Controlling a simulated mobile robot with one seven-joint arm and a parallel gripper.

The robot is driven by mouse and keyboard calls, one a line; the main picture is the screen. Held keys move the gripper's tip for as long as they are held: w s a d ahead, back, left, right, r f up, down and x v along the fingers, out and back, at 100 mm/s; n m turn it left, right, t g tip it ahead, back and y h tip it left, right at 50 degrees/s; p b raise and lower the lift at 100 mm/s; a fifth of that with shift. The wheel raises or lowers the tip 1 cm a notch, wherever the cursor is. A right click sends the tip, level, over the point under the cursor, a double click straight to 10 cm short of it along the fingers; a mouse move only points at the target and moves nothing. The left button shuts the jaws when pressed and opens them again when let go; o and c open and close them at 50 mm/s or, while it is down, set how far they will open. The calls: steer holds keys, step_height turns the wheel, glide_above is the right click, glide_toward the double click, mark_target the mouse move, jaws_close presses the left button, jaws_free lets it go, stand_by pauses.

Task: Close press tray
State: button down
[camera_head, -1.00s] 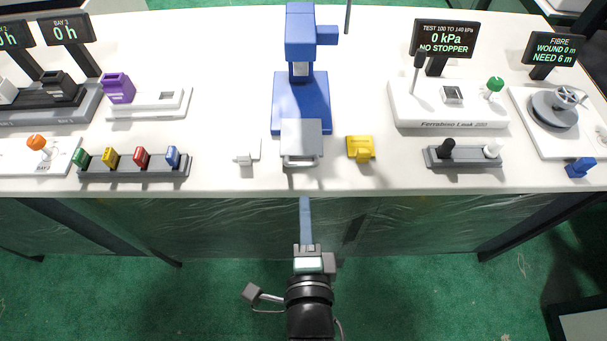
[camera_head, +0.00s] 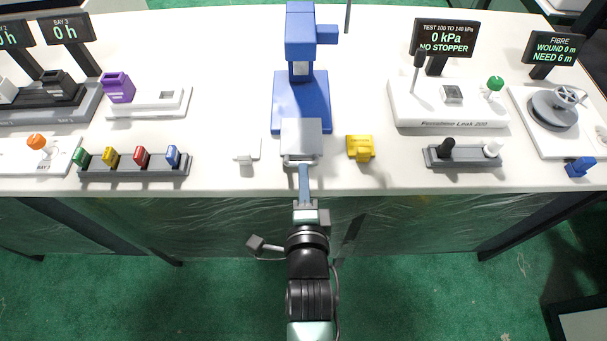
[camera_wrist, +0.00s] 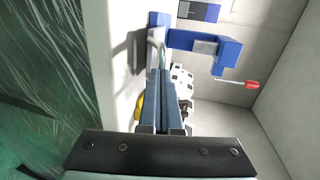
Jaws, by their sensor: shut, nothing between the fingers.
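The blue press (camera_head: 306,70) stands upright at the middle of the white table. Its grey tray (camera_head: 302,137) sticks out at the front, toward the table's near edge, with a handle bar along its front. My gripper (camera_head: 304,168) is shut and empty, its long blue fingers pointing at the tray front. The fingertips are at or very near the handle; I cannot tell whether they touch it. In the wrist view the shut fingers (camera_wrist: 164,90) reach toward the press (camera_wrist: 205,45) and hide part of the tray.
A white piece (camera_head: 247,149) lies left of the tray and a yellow block (camera_head: 360,148) right of it. A rack of coloured stoppers (camera_head: 135,165) is further left. A grey rack (camera_head: 464,157) and the leak tester (camera_head: 448,105) are to the right.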

mark_target(303, 140)
steer(key=x, duration=0.3)
steer(key=r+b+x, duration=0.1)
steer(key=x, duration=0.3)
steer(key=r+x, duration=0.1)
steer(key=x, duration=0.2)
steer(key=shift+w+b, duration=0.35)
steer(key=shift+w, duration=0.3)
steer(key=shift+r, duration=0.35)
